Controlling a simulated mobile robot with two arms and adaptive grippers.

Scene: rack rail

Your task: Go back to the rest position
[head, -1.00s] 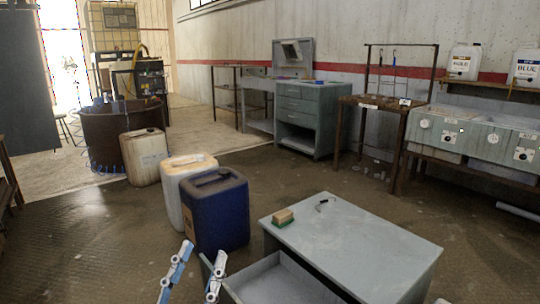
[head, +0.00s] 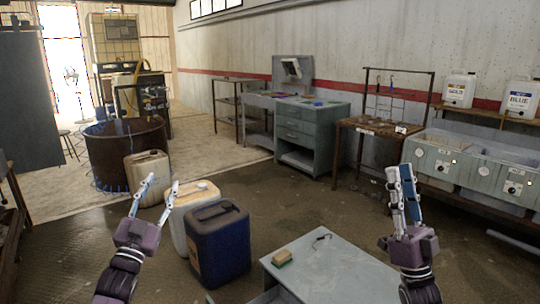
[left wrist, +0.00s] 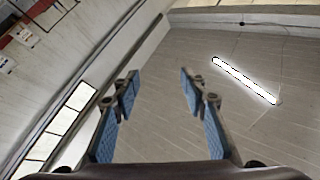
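My left gripper (head: 162,187) is raised at the left of the head view, in front of the canisters. Its two fingers stand apart with nothing between them. The left wrist view also shows the left gripper (left wrist: 160,88) with its blue pads spread, facing the ceiling and a lit tube lamp. My right gripper (head: 405,170) is raised at the right of the head view, above the grey cabinet's right side. Its fingers point up close together, with no object visible in them.
A grey cabinet (head: 340,270) stands in front, with a sponge block (head: 282,258) and a small dark-tipped item (head: 321,240) on top. A blue canister (head: 219,245) and a cream canister (head: 183,228) stand left of it. A workbench (head: 310,130) and rack table (head: 375,128) line the wall.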

